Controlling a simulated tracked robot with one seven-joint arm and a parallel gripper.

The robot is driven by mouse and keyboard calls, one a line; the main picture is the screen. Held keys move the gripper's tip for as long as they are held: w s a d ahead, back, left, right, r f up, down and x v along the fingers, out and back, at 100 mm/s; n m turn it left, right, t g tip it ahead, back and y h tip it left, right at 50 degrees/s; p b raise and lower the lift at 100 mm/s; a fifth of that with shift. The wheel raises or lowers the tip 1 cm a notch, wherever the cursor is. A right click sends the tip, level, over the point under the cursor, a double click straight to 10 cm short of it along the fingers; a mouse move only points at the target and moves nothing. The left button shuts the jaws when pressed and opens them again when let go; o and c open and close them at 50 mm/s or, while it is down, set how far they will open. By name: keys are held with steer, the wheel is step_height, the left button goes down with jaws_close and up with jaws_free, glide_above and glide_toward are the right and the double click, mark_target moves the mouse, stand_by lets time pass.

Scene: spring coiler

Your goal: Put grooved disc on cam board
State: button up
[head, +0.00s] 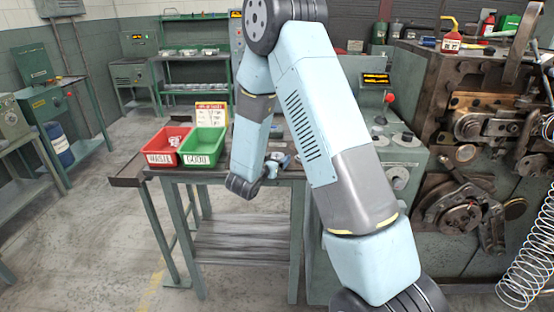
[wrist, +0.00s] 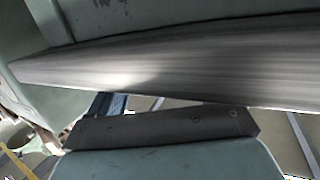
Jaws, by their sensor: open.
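My arm crosses the middle of the head view and bends down to the work table (head: 240,257). My gripper (head: 277,166) shows only small beside the last arm joint, over or near the table's right part; its jaws are open. I see nothing held between them. Pale round discs (head: 404,139) lie on top of the green cabinet at the right; I cannot tell whether one is the grooved disc. I cannot make out the cam board for certain. The wrist view shows close dark metal and pale green surfaces, with no clear disc or fingertips.
A red bin (head: 166,146) and a green bin (head: 204,146) stand on the table's left, with a sign (head: 211,114) behind. The green cabinet (head: 393,174) adjoins the table. The coiling machine (head: 470,150) and a spring (head: 527,262) are at right.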

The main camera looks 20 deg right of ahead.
steer(key=shift+r, duration=0.1)
steer(key=v, duration=1.2)
step_height(320, 180, up, 9)
steer(key=w+a+n+y, duration=0.1)
steer(key=w+a+y, duration=0.15)
steer(key=y, duration=0.45)
steer(key=s+r+n+y, duration=0.4)
steer(key=s+r+y, duration=0.1)
steer(key=r, duration=0.3)
steer(key=s+d+r+n+g, duration=0.1)
steer(key=s+d, duration=0.3)
steer(key=s, duration=0.4)
steer(key=s+d+r+n+g+h, duration=0.1)
steer(key=s+d+r+g, duration=0.1)
steer(key=s, duration=0.7)
steer(key=s+d+r+n+g, duration=0.1)
steer(key=s+d+r+g, duration=0.1)
steer(key=s+d, duration=0.3)
steer(key=s+g, duration=0.1)
steer(key=s, duration=0.2)
steer(key=shift+s+d+r+g+h, duration=0.3)
steer(key=shift+s+r+g, duration=0.05)
steer(key=shift+g, duration=0.05)
